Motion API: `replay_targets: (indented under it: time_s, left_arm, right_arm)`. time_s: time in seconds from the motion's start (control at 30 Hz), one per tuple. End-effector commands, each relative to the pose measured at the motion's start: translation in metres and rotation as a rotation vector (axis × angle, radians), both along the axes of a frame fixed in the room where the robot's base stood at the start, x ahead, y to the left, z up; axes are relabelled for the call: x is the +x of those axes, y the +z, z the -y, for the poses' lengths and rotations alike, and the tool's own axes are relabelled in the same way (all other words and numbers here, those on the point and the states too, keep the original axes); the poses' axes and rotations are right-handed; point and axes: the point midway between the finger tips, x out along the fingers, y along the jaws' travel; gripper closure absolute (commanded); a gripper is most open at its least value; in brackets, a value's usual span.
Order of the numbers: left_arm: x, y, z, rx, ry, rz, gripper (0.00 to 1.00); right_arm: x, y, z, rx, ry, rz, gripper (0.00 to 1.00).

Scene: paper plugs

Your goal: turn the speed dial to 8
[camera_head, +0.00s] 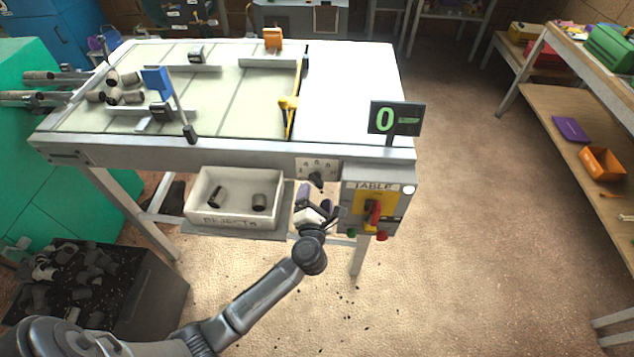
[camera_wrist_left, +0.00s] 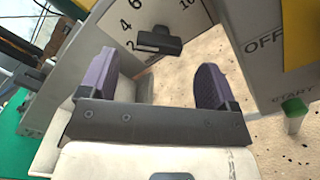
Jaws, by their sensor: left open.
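The speed dial is a black knob (camera_head: 316,179) below a pale plate with numbers (camera_head: 317,164) on the table's front edge. In the left wrist view the dark knob (camera_wrist_left: 158,41) lies just beyond the fingertips, roughly midway between them, and the plate (camera_wrist_left: 185,12) shows 2, 4, 6 and 10. Which number the knob points to cannot be made out. My left gripper (camera_head: 316,199) is open and empty, just below the knob; its purple fingers (camera_wrist_left: 153,85) stand apart on either side. A black display (camera_head: 394,119) reads a green 0 and a dash. My right gripper is not in view.
A control box (camera_head: 388,213) marked TABLE, with a red switch (camera_head: 374,213), stands close right of the gripper. A white REJECTS bin (camera_head: 241,223) holding dark plugs is to the left. Paper plugs (camera_head: 113,88) lie on the table's left side. A dark crate (camera_head: 148,290) stands lower left.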

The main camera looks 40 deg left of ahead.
Motion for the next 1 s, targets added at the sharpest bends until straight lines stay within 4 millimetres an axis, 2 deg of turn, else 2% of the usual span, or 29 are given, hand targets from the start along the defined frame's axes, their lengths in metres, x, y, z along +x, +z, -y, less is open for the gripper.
replay_targets:
  time_s: [0.2,0.4,0.87,1.0]
  left_arm:
    - [0.028,0.000,-0.020,0.002,0.000,0.002,0.17]
    - [0.043,-0.001,-0.031,0.002,-0.002,0.000,0.17]
    - [0.049,0.000,-0.035,0.001,-0.001,0.000,0.17]
    - [0.049,0.000,-0.035,0.001,-0.001,0.000,0.29]
  right_arm:
    - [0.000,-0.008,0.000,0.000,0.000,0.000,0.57]
    - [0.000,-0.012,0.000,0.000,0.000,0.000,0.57]
    - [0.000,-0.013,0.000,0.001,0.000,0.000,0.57]
    - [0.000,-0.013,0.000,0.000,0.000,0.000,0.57]
